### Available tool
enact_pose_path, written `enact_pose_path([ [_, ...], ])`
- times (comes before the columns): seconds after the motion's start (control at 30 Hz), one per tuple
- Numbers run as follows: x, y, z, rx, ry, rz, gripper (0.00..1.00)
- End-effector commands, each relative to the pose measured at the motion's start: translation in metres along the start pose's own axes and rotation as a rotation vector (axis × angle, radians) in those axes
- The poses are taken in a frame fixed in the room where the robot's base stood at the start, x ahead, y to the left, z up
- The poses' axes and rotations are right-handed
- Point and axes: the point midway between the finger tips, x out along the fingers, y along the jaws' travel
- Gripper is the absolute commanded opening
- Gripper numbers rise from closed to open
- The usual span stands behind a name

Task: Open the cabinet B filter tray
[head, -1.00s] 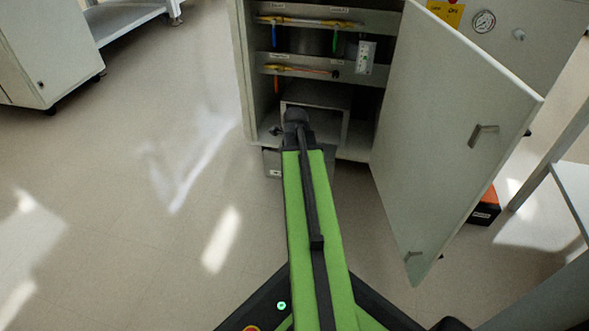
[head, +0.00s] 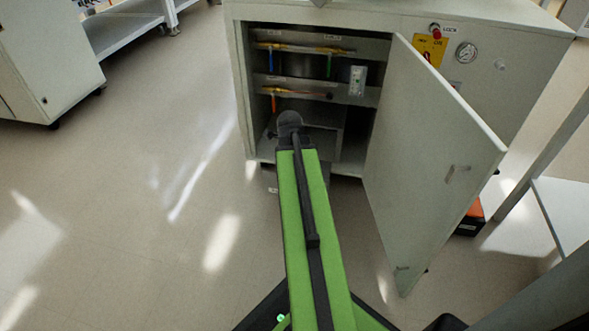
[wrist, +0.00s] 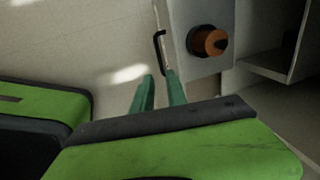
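The open cabinet (head: 237,100) stands ahead, its door (head: 435,165) swung out to the right. Low in its opening, the grey filter tray (head: 271,181) juts out past the cabinet's bottom edge, largely hidden behind my arm. In the wrist view the tray (wrist: 190,66) shows out from the cabinet, with an orange and black round part (wrist: 208,41) on it and a black bar handle (wrist: 159,48) on its left edge. My gripper (wrist: 158,75) has its two green fingers apart, with the handle's near end at the fingertips. The head view hides the fingers.
An orange and black case (head: 470,219) sits on the floor beyond the door. A table (head: 563,210) is at right and another cabinet (head: 50,65) at left. Floor left of my arm is clear.

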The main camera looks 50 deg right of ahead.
Motion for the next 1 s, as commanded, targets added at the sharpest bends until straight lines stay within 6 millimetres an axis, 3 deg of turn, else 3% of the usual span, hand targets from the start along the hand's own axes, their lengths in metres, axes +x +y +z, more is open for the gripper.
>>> enact_pose_path([
  [0.03, -0.024, -0.001, 0.000, 0.000, 0.000, 0.000, 0.18],
  [0.1, -0.040, -0.001, -0.001, 0.000, 0.000, 0.000, 0.18],
  [0.3, -0.067, 0.000, -0.001, 0.000, 0.001, 0.000, 0.18],
  [0.87, -0.067, 0.001, -0.001, 0.001, 0.001, 0.000, 0.18],
  [0.93, -0.069, 0.004, 0.010, -0.019, -0.003, 0.000, 0.18],
  [1.0, -0.075, 0.013, 0.039, -0.071, -0.014, 0.000, 0.18],
])
